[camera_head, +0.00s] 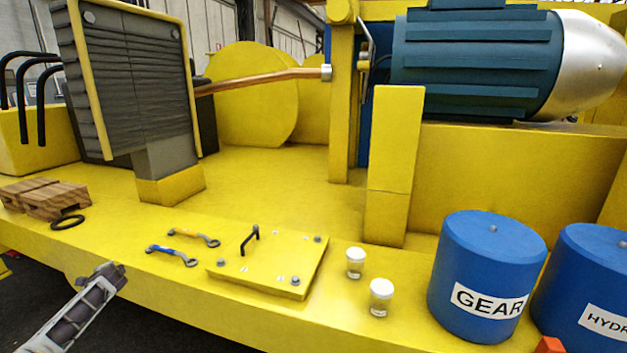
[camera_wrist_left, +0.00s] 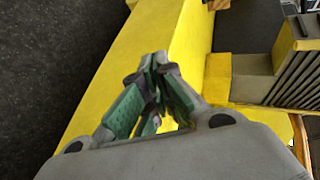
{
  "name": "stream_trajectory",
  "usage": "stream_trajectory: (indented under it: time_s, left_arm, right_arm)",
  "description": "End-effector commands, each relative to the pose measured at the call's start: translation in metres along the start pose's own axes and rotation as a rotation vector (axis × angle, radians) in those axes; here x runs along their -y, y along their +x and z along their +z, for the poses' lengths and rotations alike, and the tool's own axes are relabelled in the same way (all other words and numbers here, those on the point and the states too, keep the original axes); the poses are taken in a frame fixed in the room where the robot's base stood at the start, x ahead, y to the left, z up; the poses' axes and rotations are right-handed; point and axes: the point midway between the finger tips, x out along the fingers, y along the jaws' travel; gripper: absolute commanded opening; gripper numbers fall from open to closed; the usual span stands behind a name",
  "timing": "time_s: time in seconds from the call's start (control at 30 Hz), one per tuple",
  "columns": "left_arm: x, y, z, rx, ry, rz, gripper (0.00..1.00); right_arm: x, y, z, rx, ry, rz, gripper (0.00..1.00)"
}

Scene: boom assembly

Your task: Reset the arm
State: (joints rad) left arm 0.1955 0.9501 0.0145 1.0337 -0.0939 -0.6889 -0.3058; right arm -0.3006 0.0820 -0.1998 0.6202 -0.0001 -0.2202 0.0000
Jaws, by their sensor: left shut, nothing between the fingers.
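My left arm comes in from the lower left in the head view. Its left gripper (camera_head: 112,272) is in front of the yellow deck's (camera_head: 270,195) front edge, left of the two wrenches. In the left wrist view the gripper (camera_wrist_left: 155,62) shows green-padded fingers with their tips together and nothing held. The yellow deck also runs behind the fingers there (camera_wrist_left: 190,40). My right arm and gripper are not in view.
Two wrenches (camera_head: 172,256) lie beside a yellow cover plate (camera_head: 268,263) with a black handle. Two small jars (camera_head: 381,298), blue GEAR (camera_head: 485,275) and HYDR (camera_head: 590,280) drums stand to the right. A wooden pallet (camera_head: 45,198) and black ring (camera_head: 67,222) sit left.

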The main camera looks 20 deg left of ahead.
Motion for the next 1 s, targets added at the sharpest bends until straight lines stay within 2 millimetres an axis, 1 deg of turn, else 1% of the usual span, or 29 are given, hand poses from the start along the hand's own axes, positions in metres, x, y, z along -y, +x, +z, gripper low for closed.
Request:
stream_trajectory:
  time_s: [0.03,0.07,0.1,0.17,0.2,0.27,0.3,0.37,0.47,0.5,0.67,0.7,0.77,0.8,0.9,0.97,1.0]
  left_arm:
    - [-0.022,0.006,0.014,0.008,0.017,0.019,0.00]
    - [-0.033,0.009,0.022,0.011,0.023,0.029,0.00]
    - [-0.048,0.012,0.032,0.013,0.031,0.042,0.00]
    - [-0.070,0.017,0.048,0.019,0.045,0.063,0.00]
    - [-0.084,0.020,0.059,0.024,0.052,0.076,0.00]
    - [-0.105,0.023,0.077,0.030,0.065,0.095,0.00]
    - [-0.119,0.025,0.090,0.035,0.074,0.109,0.00]
    - [-0.139,0.027,0.109,0.043,0.085,0.128,0.00]
    - [-0.171,0.028,0.142,0.056,0.104,0.161,0.00]
    - [-0.183,0.028,0.157,0.062,0.111,0.174,0.00]
    - [-0.227,0.024,0.216,0.086,0.139,0.224,0.00]
    - [-0.236,0.022,0.232,0.094,0.146,0.236,0.00]
    - [-0.249,0.018,0.253,0.103,0.155,0.254,0.00]
    - [-0.257,0.016,0.267,0.110,0.161,0.264,0.00]
    - [-0.272,0.010,0.297,0.123,0.170,0.286,0.00]
    - [-0.279,0.007,0.312,0.130,0.177,0.298,0.00]
    - [-0.284,0.004,0.322,0.135,0.181,0.305,0.00]
  right_arm:
    - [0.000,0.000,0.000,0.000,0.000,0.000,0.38]
    - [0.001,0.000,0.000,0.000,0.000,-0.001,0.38]
    - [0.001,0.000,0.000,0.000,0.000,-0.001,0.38]
    - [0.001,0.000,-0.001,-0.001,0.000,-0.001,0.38]
    - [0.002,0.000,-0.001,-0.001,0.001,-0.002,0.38]
    - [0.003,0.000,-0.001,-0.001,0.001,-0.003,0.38]
    - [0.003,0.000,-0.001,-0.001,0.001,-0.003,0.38]
    - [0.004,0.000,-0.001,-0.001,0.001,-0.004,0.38]
    - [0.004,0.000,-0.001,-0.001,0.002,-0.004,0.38]
    - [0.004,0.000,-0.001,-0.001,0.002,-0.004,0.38]
    - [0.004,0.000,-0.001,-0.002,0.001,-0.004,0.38]
    - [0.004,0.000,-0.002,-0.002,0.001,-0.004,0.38]
    - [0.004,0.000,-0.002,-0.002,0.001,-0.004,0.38]
    - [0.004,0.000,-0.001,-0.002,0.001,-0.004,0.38]
    - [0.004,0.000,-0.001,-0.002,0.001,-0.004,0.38]
    - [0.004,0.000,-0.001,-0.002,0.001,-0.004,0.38]
    - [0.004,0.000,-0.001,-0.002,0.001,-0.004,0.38]
